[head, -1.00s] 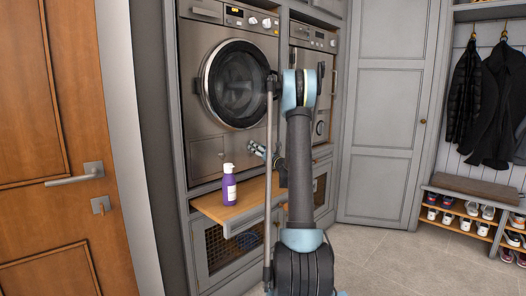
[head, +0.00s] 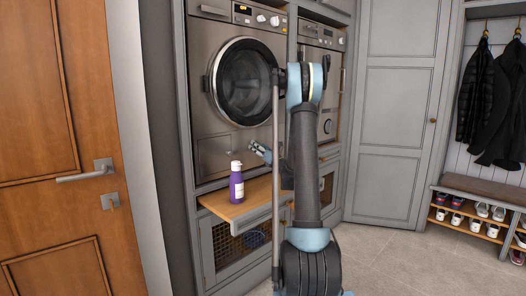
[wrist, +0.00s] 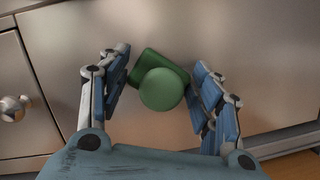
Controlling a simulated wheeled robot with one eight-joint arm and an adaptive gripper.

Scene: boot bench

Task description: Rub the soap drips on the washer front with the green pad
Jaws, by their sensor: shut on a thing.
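The washer (head: 208,148) is a steel front-loader with a round dark door, in the head view. My gripper (head: 262,153) is in front of its lower panel, above the wooden shelf. In the wrist view my gripper (wrist: 163,82) is shut on the green pad (wrist: 163,90), which has a round knob facing the camera, with a blue finger on each side. The pad is against or very close to the steel panel (wrist: 70,55); I cannot tell if it touches. The pad cannot be made out in the head view. I cannot make out clear soap drips.
A purple bottle with a white cap (head: 236,182) stands on the pull-out wooden shelf (head: 255,200), left of my gripper. A second appliance (head: 325,75) stands right of the washer. A wooden door (head: 60,150) is at the left. The floor at the right is clear.

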